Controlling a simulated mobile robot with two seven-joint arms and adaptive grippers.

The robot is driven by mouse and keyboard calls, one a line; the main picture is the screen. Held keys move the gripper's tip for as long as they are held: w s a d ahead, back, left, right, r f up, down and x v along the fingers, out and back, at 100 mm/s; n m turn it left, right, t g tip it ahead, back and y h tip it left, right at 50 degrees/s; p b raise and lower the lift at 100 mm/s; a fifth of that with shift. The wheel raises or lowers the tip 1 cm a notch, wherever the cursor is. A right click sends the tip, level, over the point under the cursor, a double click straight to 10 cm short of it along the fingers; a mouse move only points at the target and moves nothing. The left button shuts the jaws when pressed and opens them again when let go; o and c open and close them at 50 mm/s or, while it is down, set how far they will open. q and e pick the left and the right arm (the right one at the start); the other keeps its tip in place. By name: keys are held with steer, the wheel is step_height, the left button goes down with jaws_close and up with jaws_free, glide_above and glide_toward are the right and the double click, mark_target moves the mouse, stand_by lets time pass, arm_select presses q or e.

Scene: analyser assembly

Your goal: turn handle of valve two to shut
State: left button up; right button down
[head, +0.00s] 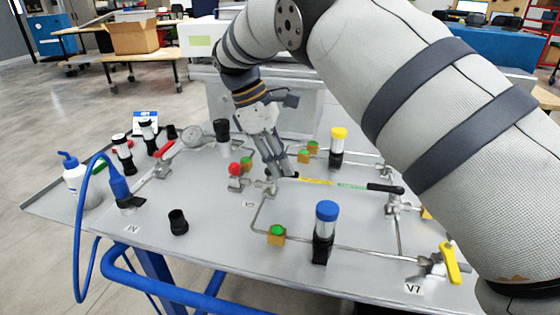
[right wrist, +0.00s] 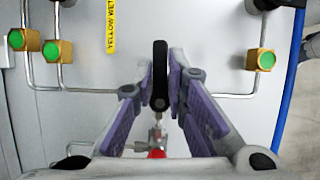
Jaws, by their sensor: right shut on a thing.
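My right gripper (head: 280,175) reaches down to a small valve (head: 264,187) near the middle of the panel. In the right wrist view, my right gripper (right wrist: 161,75) has its purple-padded fingers shut on a black valve handle (right wrist: 160,62), one finger on each side. The handle points away from the metal valve body (right wrist: 154,128). In the head view the fingers mostly hide this handle. A small label (head: 248,204) lies beside the valve, too small to read surely. My left gripper is not in view.
A red knob (head: 236,169) stands close to the left of the valve. A blue-capped cylinder (head: 325,232) and a yellow-capped cylinder (head: 338,147) stand to the right. Another black handle (head: 384,188) and a yellow handle (head: 449,263) are farther right. Thin metal pipes run between them.

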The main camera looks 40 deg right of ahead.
mark_target(267, 169)
steer(key=shift+f+m, duration=0.1)
steer(key=shift+m, duration=0.2)
steer(key=shift+s, duration=0.1)
steer(key=c, duration=1.6)
jaws_free()
steer(key=v, duration=0.7)
steer(key=shift+r, duration=0.3)
steer(key=shift+f, duration=0.1)
